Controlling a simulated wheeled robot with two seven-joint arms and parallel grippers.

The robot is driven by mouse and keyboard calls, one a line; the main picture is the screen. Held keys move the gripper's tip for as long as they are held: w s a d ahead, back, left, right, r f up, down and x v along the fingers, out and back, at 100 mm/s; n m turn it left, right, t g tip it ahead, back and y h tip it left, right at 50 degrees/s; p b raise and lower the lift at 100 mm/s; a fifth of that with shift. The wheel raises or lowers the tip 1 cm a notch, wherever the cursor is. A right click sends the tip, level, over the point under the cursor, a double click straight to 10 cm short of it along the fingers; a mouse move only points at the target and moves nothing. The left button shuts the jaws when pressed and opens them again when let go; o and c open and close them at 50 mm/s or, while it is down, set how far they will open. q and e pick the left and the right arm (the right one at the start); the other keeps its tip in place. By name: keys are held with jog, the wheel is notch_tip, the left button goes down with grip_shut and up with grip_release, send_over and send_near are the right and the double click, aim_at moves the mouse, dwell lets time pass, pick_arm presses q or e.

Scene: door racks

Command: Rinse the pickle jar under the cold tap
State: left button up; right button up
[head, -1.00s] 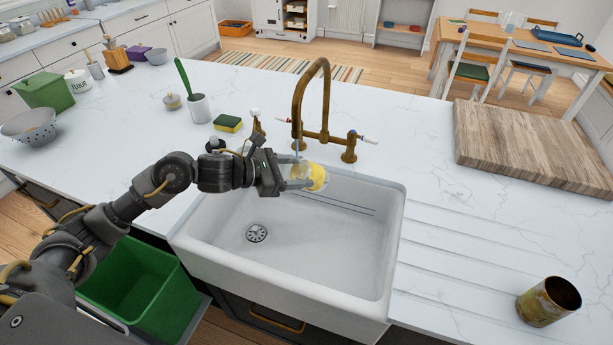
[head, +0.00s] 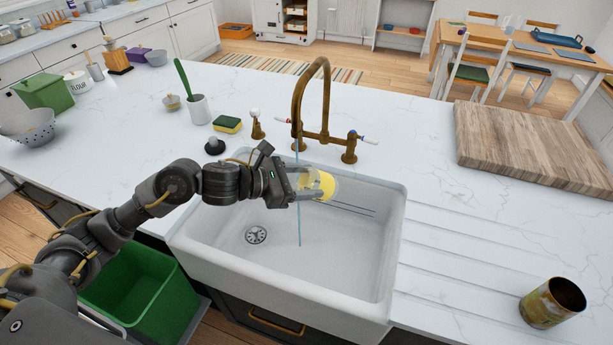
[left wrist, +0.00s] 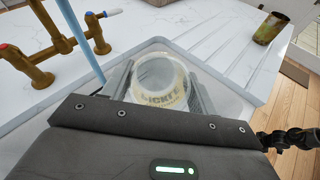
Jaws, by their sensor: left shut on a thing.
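My left gripper (head: 308,190) is shut on the pickle jar (head: 325,184), a clear glass jar with a yellow label, held above the back of the white sink (head: 270,282). In the left wrist view, the jar (left wrist: 160,82) sits between the fingers with its round end and part of its lettering showing. The brass tap (head: 326,95) has a red-tipped lever on the left and a blue-tipped lever (head: 368,139) on the right. A thin blue water stream (head: 299,228) falls to the basin, left of the jar's body. My right gripper is out of view.
A sponge (head: 227,124) and a brush pot (head: 199,109) stand behind the sink at left. A wooden board (head: 530,145) lies at right, and a stained tin (head: 552,303) stands at front right. A green bin (head: 140,290) is below the counter.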

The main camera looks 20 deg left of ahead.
pick_arm(q)
jog(key=shift+s+d, duration=1.4)
jog(key=shift+s, duration=0.3)
jog(key=s+d+r+p, duration=0.2)
jog(key=s+d+r, duration=0.1)
jog(key=s+r, duration=0.1)
dwell(0.7)
jog(key=shift+w, duration=0.1)
